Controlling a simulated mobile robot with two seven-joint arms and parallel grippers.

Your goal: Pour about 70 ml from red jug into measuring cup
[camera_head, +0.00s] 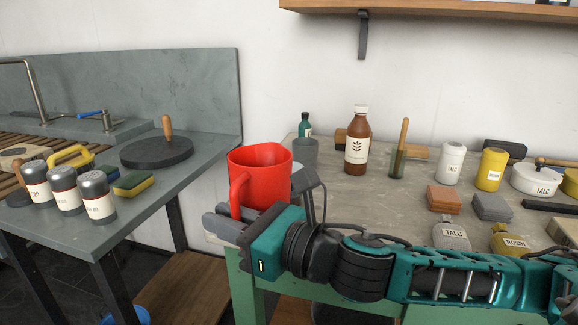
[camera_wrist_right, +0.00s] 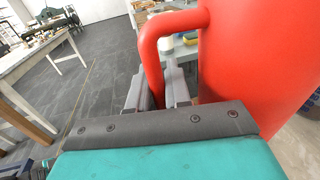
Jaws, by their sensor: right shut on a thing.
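The red jug (camera_head: 259,172) is upright in the head view, held in front of the left end of the grey bench. My right gripper (camera_head: 236,217) is shut on its handle; the wrist view shows the fingers (camera_wrist_right: 160,92) at the handle, beside the red jug wall (camera_wrist_right: 255,60). The jug's contents are hidden. No clearly marked measuring cup shows. A plain grey cup (camera_head: 305,153) stands behind the jug to the right, and a greyish rounded thing shows partly between jug and gripper; I cannot tell if either is the measuring cup. My left gripper is not in view.
At the left, a sink counter (camera_head: 190,178) holds several shakers and a sponge (camera_head: 133,183). A gap separates counter and bench.

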